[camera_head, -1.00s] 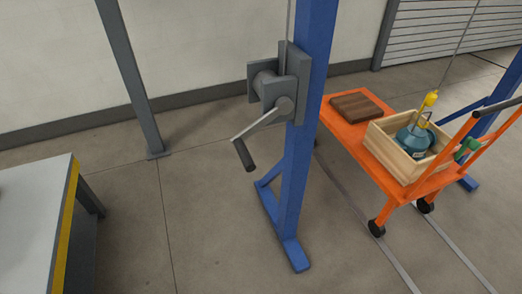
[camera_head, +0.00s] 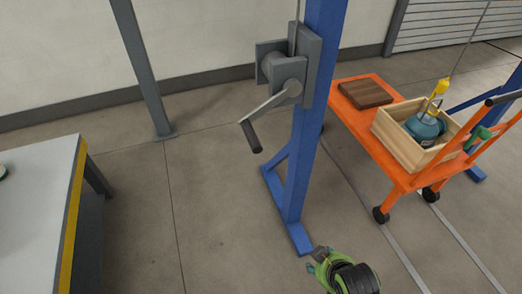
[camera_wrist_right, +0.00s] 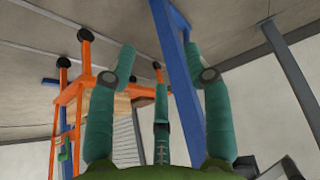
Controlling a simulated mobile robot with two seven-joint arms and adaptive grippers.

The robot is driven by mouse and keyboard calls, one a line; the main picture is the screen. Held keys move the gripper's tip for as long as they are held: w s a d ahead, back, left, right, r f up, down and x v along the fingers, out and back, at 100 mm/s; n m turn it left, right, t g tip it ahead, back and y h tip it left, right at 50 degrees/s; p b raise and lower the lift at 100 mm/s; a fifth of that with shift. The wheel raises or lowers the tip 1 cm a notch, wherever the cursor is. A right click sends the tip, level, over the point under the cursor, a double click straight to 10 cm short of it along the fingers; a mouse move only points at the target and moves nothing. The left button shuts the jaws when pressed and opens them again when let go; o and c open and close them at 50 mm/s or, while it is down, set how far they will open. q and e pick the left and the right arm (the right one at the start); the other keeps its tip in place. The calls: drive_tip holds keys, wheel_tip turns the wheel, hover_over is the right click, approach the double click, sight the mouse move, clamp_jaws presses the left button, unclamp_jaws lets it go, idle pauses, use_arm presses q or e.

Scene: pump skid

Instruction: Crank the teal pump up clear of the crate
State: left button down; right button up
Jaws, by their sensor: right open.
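The teal pump (camera_head: 425,126) sits in the wooden crate (camera_head: 394,136), its lower part hidden by the crate walls. A yellow hook block (camera_head: 441,87) is above it on a thin cable. The grey winch (camera_head: 285,68) is fixed to the blue post (camera_head: 316,110). Its crank arm slopes down-left to a dark handle (camera_head: 251,137), with nothing on it. My right gripper (camera_head: 319,260) is low at the bottom of the head view, well below the handle and near the post's foot. In the right wrist view its teal fingers (camera_wrist_right: 160,58) are spread and empty. My left gripper is out of view.
The crate stands on an orange cart (camera_head: 402,172) beside a brown wooden block (camera_head: 365,94). A grey workbench (camera_head: 35,215) with a yellow edge is at the left, and a grey column (camera_head: 143,70) stands behind. The floor between bench and post is clear.

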sight(259, 154)
drive_tip(key=w+a+r+t+y, duration=0.1)
drive_tip(key=w+a+r+t, duration=0.3)
drive_tip(key=w+r, duration=0.2)
drive_tip(key=w+a+r+t+y, duration=0.2)
drive_tip(key=w+a+r+t, duration=0.2)
drive_tip(key=w+r, duration=0.3)
drive_tip(key=w+a+r+t+y, duration=0.1)
drive_tip(key=w+a+r+t, duration=0.2)
drive_tip(key=w+a+r, duration=0.3)
drive_tip(key=shift+w+a+r+n+t, duration=0.1)
drive_tip(key=shift+w+n+t, duration=0.1)
drive_tip(key=shift+w, duration=0.2)
drive_tip(key=shift+w+a+r+n+t, duration=0.1)
drive_tip(key=shift+w+n+t, duration=0.1)
drive_tip(key=shift+w, duration=0.15)
drive_tip(key=shift+p+x, duration=0.3)
drive_tip(key=shift+x, duration=3.2)
clamp_jaws()
